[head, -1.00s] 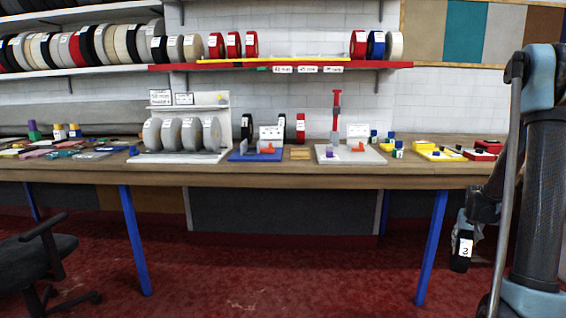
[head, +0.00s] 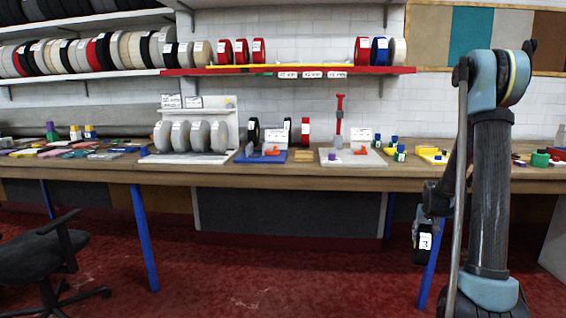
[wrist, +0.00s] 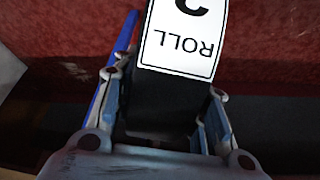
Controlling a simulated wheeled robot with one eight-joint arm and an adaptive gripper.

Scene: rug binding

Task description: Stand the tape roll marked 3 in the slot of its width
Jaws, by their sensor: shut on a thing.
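The black tape roll (head: 418,256) with a white label marked 3 hangs below my gripper (head: 428,212), low at the right in the head view, in front of the table. In the wrist view the black roll (wrist: 160,105) sits between the fingers of my gripper (wrist: 168,92), which is shut on it. Its label reads ROLL upside down there, with the digit partly cut off. A red wall shelf (head: 220,72) carries several small width labels (head: 312,74), too small to read, below a middle stretch without standing rolls. Slot edges are not clear.
The long wooden table (head: 280,174) holds a white rack (head: 231,125) of grey rolls, a blue base (head: 258,157), a pale base (head: 370,158) and small coloured blocks. Red and blue rolls stand at the shelf's ends. A black chair (head: 55,240) stands left. The red floor between is clear.

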